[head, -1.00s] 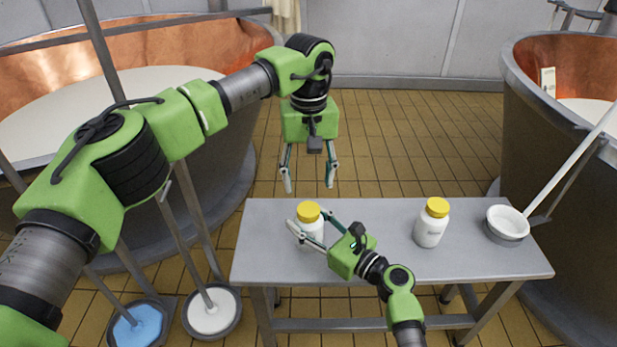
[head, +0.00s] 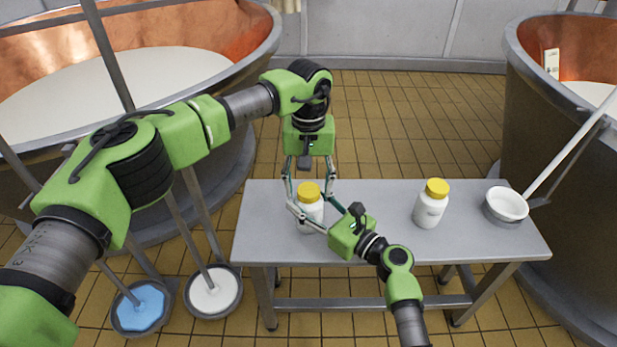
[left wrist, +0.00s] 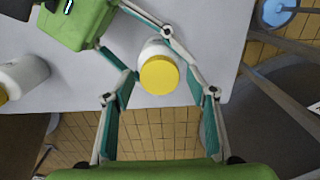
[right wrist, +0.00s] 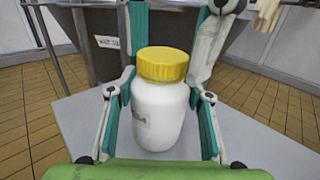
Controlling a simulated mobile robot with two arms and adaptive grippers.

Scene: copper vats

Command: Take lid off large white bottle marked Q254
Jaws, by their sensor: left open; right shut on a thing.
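A white bottle (head: 311,213) with a yellow lid (head: 309,191) stands upright at the table's left; its label, partly seen in the right wrist view, is too small to read. My right gripper (head: 308,206) is shut on this bottle's white body (right wrist: 157,115), one finger on each side. My left gripper (head: 310,197) points down from above, open, with a finger on either side of the lid. In the left wrist view the lid (left wrist: 159,75) lies between the open fingers, with gaps on both sides. A second white bottle (head: 431,207) with a yellow lid stands farther right.
The grey table (head: 375,245) is bare between the two bottles and along its front. A white bowl-shaped ladle (head: 506,205) with a long handle is at its right end. Copper vats stand left and right. Long-handled blue (head: 141,308) and white (head: 213,292) tools stand at lower left.

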